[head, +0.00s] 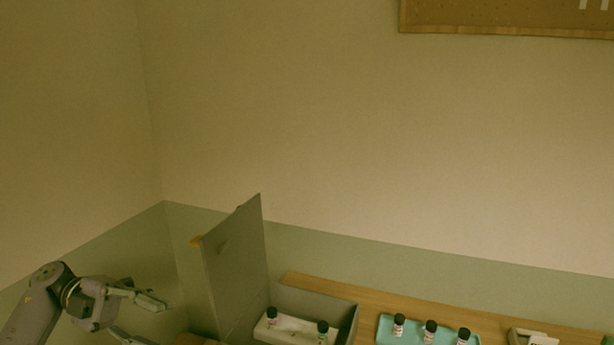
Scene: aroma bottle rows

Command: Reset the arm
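My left gripper (138,319) is at the lower left, with its two fingers spread apart and nothing between them. It is to the left of a grey box (345,312) and touches nothing that I can see. My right gripper is not in view. The box's lid (236,268) stands raised at its left side. Inside the box, two small dark-capped bottles stand in a white insert (297,325): one at the left (272,317) and one at the right (323,329). The bottom of the box is cut off by the picture's edge.
A teal tray (385,329) with three dark-capped bottles (430,329) is right of the box on the wooden table (340,287). A small white and brown item (535,338) is farther right. A cork board (500,18) hangs on the wall. The air above the table is clear.

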